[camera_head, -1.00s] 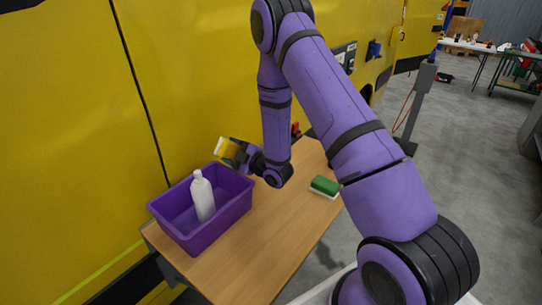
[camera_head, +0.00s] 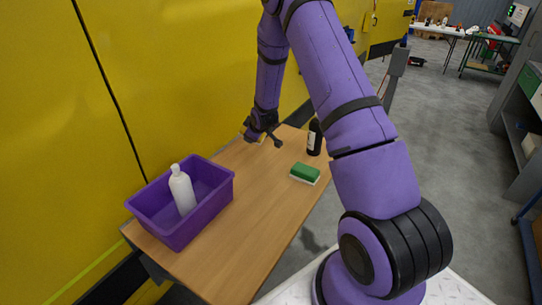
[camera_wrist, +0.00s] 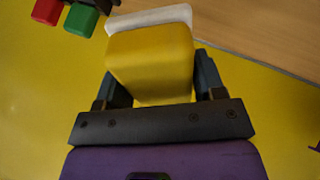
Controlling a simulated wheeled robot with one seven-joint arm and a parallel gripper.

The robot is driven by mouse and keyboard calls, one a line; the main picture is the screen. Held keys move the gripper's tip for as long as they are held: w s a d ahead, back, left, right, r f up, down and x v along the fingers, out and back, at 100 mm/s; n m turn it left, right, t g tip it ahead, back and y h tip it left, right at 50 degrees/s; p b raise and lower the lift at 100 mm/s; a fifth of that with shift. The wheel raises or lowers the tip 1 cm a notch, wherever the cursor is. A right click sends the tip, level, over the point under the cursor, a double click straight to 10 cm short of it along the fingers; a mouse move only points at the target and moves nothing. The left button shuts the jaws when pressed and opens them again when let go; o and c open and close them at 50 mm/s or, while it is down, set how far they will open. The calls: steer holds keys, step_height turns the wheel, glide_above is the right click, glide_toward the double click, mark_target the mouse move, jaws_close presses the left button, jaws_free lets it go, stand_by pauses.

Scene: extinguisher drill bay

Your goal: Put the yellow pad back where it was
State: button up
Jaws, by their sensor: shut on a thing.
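The yellow pad (camera_wrist: 150,62), with a white layer along its far edge, sits between the two dark fingers in the wrist view. My gripper (camera_head: 262,136) is shut on it, low over the far end of the wooden table (camera_head: 243,215). In the head view the pad is mostly hidden by the gripper. In the wrist view the table edge shows just beyond the pad. I cannot tell whether the pad touches the table.
A purple bin (camera_head: 215,197) holding a white bottle (camera_head: 182,190) stands at the table's near left. A green pad with white underside (camera_head: 305,172) and a dark bottle (camera_head: 315,140) are at the right. Red (camera_wrist: 47,11) and green (camera_wrist: 80,20) blocks show top left in the wrist view.

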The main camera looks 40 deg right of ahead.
mark_target(270, 154)
steer(key=s+d+r+m+g+y, duration=0.1)
steer(key=s+d+r+m+g, duration=0.2)
steer(key=s+d+m+g, duration=0.25)
steer(key=shift+m+g, duration=0.45)
steer(key=shift+g, duration=0.1)
steer(key=f, duration=1)
steer(key=shift+w+a, duration=0.1)
steer(key=shift+a, duration=0.25)
steer(key=shift+f, duration=0.15)
steer(key=o, duration=0.9)
